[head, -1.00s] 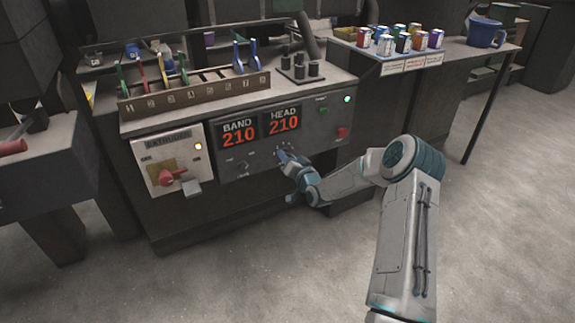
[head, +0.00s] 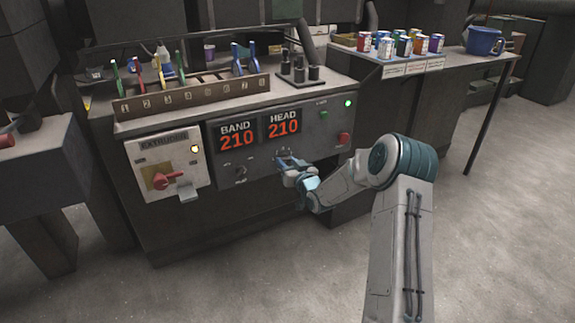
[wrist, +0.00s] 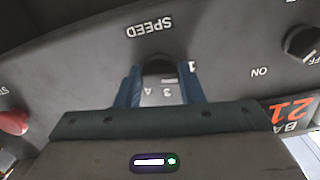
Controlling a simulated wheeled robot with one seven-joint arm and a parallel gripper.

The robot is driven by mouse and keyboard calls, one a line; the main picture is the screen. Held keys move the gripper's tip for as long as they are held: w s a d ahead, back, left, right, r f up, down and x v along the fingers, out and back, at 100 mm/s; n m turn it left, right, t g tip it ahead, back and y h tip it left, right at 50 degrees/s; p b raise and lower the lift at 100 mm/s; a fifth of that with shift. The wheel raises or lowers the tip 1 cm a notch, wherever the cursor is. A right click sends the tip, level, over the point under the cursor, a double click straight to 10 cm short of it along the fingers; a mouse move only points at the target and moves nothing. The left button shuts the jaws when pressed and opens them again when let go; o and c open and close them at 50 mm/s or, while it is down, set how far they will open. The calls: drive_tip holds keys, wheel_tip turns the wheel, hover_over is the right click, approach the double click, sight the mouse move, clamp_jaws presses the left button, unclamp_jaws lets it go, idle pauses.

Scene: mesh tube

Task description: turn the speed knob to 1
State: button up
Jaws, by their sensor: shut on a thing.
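The dark round speed knob (wrist: 158,69) shows in the wrist view below the upside-down SPEED label (wrist: 150,27). My gripper (wrist: 161,84) has one blue finger on each side of the knob and is shut on it. A printed 1 (wrist: 192,67) shows beside the right finger, and a 3 (wrist: 167,92) shows between the fingers. I cannot tell which number the knob points to. In the head view my gripper (head: 286,160) is at the panel front under the HEAD display (head: 282,123), and it hides the knob.
Another knob (wrist: 303,42) has ON and OFF marks. A red button (head: 344,138) sits on the panel's right; a green lamp (head: 348,103) is lit above it. The extruder box (head: 165,165) with a red switch is at left. Cans (head: 403,46) stand on the right shelf.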

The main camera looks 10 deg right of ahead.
drive_tip(key=shift+f, duration=0.1)
drive_tip(key=o, duration=1)
drive_tip(key=shift+s, duration=0.1)
drive_tip(key=p+v, duration=0.2)
drive_tip(key=v, duration=1.1)
drive_tip(key=shift+s+d, duration=0.1)
drive_tip(key=shift+s, duration=0.2)
